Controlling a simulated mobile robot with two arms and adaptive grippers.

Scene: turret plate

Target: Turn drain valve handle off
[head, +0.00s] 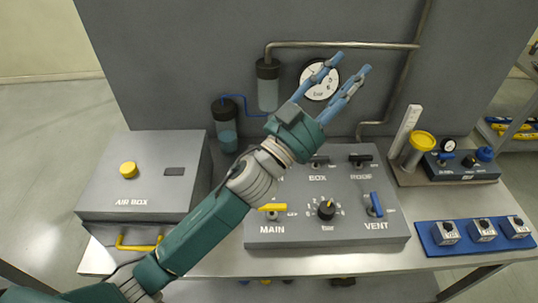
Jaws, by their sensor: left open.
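The grey valve panel (395,229) stands in the middle of the bench. Its upper row has a label ending in "N", partly covered by my left arm, then black handles at BOX (319,160) and at the upper right (361,158). I cannot make out a full DRAIN label, and any handle at the "N" label is hidden behind my arm. My left gripper (350,65) is open and empty, with its blue fingers pointing up and right. In the picture it overlaps the back wall and gauge, beyond the panel's upper edge. My right gripper is not in view.
The panel also has a yellow MAIN handle (273,207), a black knob (326,209) and a blue VENT handle (375,205). The AIR BOX (147,178) stands left. A round gauge (319,83), pipes and bottles (268,84) are behind. A blue tray (440,250) lies right.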

